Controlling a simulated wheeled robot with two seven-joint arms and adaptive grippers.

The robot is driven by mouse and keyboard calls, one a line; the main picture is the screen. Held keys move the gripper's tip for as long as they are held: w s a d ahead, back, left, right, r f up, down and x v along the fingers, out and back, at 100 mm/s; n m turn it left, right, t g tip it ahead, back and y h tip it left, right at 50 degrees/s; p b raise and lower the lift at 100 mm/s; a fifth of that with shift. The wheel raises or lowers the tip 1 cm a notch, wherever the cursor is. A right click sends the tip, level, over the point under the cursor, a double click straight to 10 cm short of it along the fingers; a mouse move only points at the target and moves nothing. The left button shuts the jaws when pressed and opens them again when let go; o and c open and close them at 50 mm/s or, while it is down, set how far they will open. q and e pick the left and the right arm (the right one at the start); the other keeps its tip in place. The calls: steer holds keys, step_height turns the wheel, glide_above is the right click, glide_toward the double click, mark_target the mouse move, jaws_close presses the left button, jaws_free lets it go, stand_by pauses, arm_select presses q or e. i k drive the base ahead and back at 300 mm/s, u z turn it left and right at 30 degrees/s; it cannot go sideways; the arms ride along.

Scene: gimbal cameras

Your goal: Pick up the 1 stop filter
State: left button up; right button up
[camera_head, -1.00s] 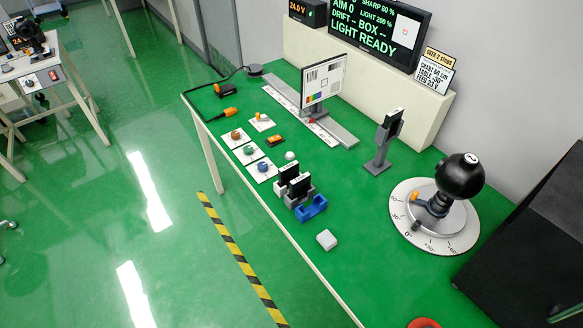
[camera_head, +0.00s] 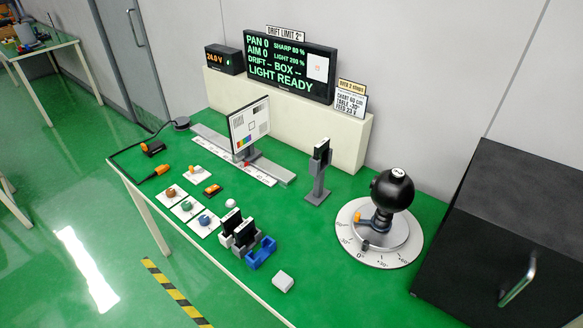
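Two thin dark plates stand upright side by side in small holders near the table's front edge. The first dark plate (camera_head: 228,221) is in a pale grey holder, and the second dark plate (camera_head: 245,231) is in a darker grey holder (camera_head: 241,250). They look like the filters, but any marking is too small to read, so I cannot tell which is the 1 stop filter. A blue holder (camera_head: 262,256) beside them looks empty. Neither of my grippers is in view.
A grey stand (camera_head: 318,186) holds a dark plate behind the holders. A black ball-shaped device (camera_head: 392,192) sits on a white dial (camera_head: 348,229) to the right. A white block (camera_head: 283,281) lies near the front edge. A large black box (camera_head: 500,220) is at far right.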

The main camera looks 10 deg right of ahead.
mark_target(322, 149)
steer(key=k, duration=0.25)
steer(key=u, duration=1.05)
steer(key=i, duration=1.45)
steer(key=z, duration=0.8)
